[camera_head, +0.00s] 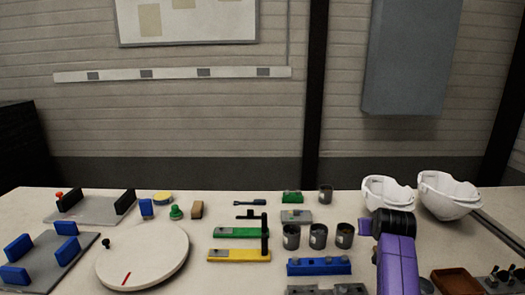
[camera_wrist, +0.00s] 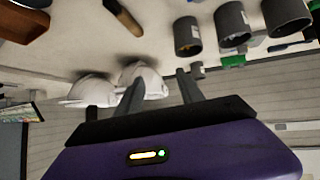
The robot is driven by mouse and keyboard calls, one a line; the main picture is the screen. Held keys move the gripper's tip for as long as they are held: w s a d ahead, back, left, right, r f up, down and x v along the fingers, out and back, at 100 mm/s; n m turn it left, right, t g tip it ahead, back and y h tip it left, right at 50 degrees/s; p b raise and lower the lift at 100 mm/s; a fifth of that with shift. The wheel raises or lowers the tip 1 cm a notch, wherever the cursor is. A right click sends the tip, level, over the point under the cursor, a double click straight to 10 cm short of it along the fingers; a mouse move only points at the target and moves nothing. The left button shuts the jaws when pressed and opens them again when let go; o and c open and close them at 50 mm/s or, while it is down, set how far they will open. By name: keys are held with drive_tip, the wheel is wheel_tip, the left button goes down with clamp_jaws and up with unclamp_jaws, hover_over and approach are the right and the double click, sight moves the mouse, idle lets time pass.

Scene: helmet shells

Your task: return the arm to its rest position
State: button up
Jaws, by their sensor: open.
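My purple arm (camera_head: 397,262) rises at the right front of the table, with its dark end just in front of the white helmet shells. In the wrist view my gripper (camera_wrist: 160,80) has its two dark fingers spread, with nothing held between them. One white helmet shell (camera_head: 388,192) stands behind my arm's end, and a second white shell (camera_head: 447,196) stands to its right. Both shells also show in the wrist view, one at the left (camera_wrist: 92,90) and one partly behind the left finger (camera_wrist: 146,78). The fingers are hard to make out in the head view.
Several grey cups (camera_head: 318,236), a blue block (camera_head: 319,267) and green and yellow fixtures (camera_head: 239,255) lie left of my arm. A round pale disc (camera_head: 142,256) is further left. A brown tray (camera_head: 455,282) sits at the right front. A grey box (camera_head: 412,58) hangs on the wall.

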drive_tip(key=s+a+f+n+t, duration=0.1)
drive_tip(key=s+f+t, duration=0.2)
drive_tip(key=s, duration=0.7)
drive_tip(key=s+f+n+t, duration=0.15)
drive_tip(key=s+t, duration=0.25)
drive_tip(key=s, duration=0.6)
drive_tip(key=s+a+y, duration=0.1)
drive_tip(key=s+a, duration=0.3)
drive_tip(key=s, duration=1)
drive_tip(key=s+a+r+g+y, duration=0.1)
drive_tip(key=s+a, duration=0.3)
drive_tip(key=s, duration=1)
drive_tip(key=s+a+g+y, duration=0.1)
drive_tip(key=s+a, duration=0.4)
drive_tip(key=s, duration=1)
drive_tip(key=shift+r, duration=0.35)
